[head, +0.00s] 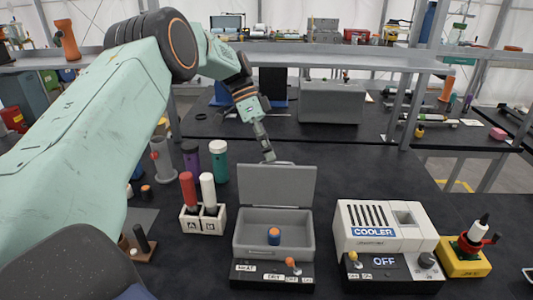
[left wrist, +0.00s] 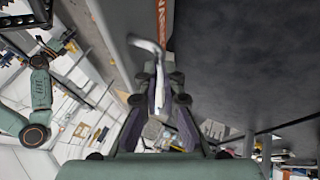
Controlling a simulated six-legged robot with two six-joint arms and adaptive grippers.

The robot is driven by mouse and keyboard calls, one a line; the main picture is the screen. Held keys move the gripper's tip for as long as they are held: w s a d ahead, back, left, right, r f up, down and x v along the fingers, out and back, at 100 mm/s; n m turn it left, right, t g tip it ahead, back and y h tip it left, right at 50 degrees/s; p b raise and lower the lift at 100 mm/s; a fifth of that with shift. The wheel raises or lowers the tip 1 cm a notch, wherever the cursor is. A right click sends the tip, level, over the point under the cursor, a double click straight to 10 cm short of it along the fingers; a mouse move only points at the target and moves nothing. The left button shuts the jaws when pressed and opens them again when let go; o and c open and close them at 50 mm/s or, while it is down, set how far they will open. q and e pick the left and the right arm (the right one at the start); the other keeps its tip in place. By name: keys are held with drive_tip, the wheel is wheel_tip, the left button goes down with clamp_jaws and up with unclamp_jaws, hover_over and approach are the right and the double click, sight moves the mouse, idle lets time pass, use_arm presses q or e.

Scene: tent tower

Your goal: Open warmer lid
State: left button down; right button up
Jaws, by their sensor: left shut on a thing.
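The warmer (head: 242,243) is a grey box on the black table with its lid (head: 277,186) raised upright at the back. A small blue and orange capped vial (head: 274,236) stands inside it. My left gripper (head: 268,155) reaches down from behind to the lid's top edge. In the left wrist view my left gripper (left wrist: 160,88) is shut on a pale metal handle (left wrist: 147,45) beside a grey panel. The grip hides part of the handle. My right gripper is in neither view.
A control strip with an orange-topped switch (head: 290,263) lies in front of the warmer. A rack (head: 203,222) with red and white tubes stands to its left. A white cooler (head: 385,228) marked OFF and a yellow device (head: 463,258) stand to its right.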

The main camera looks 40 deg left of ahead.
use_arm(q)
drive_tip(key=shift+s+f, duration=0.2)
drive_tip(key=shift+f, duration=0.35)
drive_tip(key=shift+s+f, duration=0.15)
drive_tip(key=shift+f, duration=0.4)
drive_tip(key=c, duration=1.8)
unclamp_jaws()
drive_tip(key=shift+d, duration=0.1)
drive_tip(key=o, duration=0.4)
drive_tip(key=shift+w, duration=0.5)
drive_tip(key=s+v, duration=0.1)
drive_tip(key=v, duration=0.6)
drive_tip(key=shift+w+a+r, duration=0.25)
drive_tip(key=shift+w, duration=0.25)
drive_tip(key=shift+s+a, duration=0.1)
drive_tip(key=shift+c, duration=0.3)
